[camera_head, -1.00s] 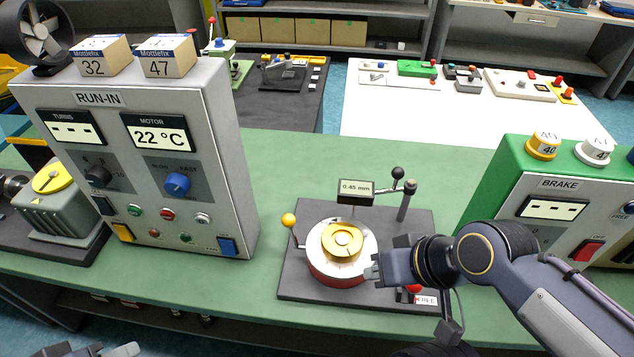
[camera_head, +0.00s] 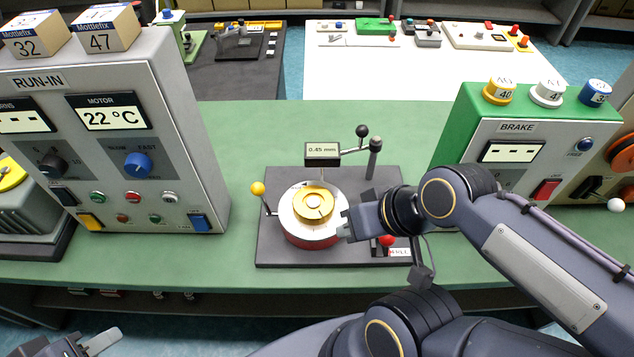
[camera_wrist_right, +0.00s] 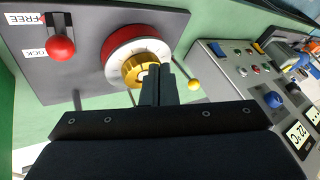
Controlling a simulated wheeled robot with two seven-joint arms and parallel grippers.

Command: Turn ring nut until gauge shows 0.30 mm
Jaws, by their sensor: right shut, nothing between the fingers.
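The brass ring nut (camera_head: 325,216) sits on a white dial collar with a red rim (camera_head: 309,238), on a dark base plate. It also shows in the right wrist view (camera_wrist_right: 134,69). The gauge (camera_head: 322,150) behind it reads 0.45 mm. My right gripper (camera_head: 345,224) is shut and empty, just right of the dial; in its wrist view the fingertips (camera_wrist_right: 157,72) overlap the nut's edge, and contact cannot be told. A red-ball lever (camera_wrist_right: 60,47) stands by FREE and LOCK labels. My left gripper (camera_head: 97,341) is at the bottom left, far from the nut, its opening unclear.
A yellow-ball handle (camera_head: 257,188) sticks out left of the dial. A post with a black knob (camera_head: 362,131) stands behind. The grey RUN-IN box (camera_head: 150,90) is on the left, the green BRAKE box (camera_head: 470,115) on the right.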

